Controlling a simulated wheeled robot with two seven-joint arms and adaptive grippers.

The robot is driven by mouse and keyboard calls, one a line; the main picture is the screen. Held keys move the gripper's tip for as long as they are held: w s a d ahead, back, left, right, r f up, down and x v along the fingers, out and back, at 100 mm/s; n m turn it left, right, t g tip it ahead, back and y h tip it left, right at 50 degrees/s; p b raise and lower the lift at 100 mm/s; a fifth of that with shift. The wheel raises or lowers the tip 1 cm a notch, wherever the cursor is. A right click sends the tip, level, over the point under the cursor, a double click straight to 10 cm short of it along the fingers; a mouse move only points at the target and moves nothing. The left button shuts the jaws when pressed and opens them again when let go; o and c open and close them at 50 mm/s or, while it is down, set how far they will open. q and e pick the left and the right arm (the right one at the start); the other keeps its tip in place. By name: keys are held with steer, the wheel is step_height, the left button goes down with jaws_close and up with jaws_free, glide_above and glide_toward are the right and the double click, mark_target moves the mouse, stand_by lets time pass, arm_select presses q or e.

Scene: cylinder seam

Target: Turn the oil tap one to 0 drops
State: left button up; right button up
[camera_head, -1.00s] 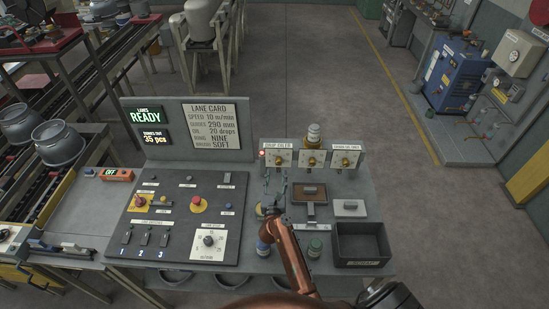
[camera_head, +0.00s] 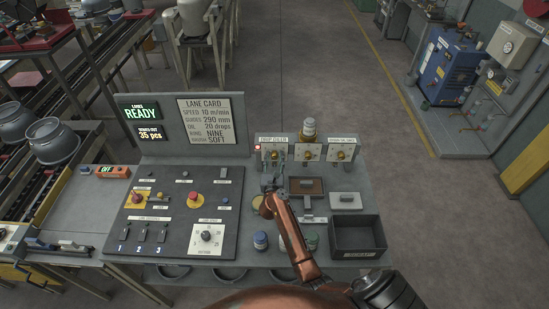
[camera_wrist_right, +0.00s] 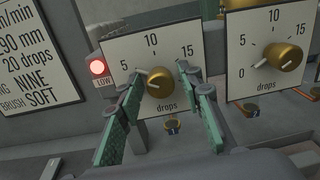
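Oil tap one is the leftmost white dial plate (camera_head: 265,160) on the drip oiler, with a brass knob (camera_wrist_right: 160,84). In the right wrist view its white pointer points left and slightly up, near the 5; the 0 mark is hidden behind a finger. My right gripper (camera_wrist_right: 163,88) is open, its green fingers on either side of the knob in that view; I cannot tell whether they touch it. In the head view the right gripper (camera_head: 271,176) is just in front of tap one. My left gripper is not in view.
A second dial (camera_wrist_right: 270,55) stands close on the right, its pointer near 0, and a third dial (camera_head: 342,150) beyond it. A lit red LOW lamp (camera_wrist_right: 97,67) is left of tap one. A brown-lidded box (camera_head: 307,186), jars (camera_head: 261,240) and a black bin (camera_head: 359,237) occupy the bench.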

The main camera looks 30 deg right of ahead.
steer(key=c, duration=0.5)
steer(key=shift+c, duration=1.4)
jaws_close()
steer(key=n+p, duration=0.2)
steer(key=n, duration=0.1)
steer(key=shift+r, duration=0.1)
steer(key=n+p, duration=0.3)
steer(key=n, duration=0.2)
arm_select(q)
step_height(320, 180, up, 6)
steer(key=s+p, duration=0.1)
arm_select(e)
steer(key=shift+n, duration=2)
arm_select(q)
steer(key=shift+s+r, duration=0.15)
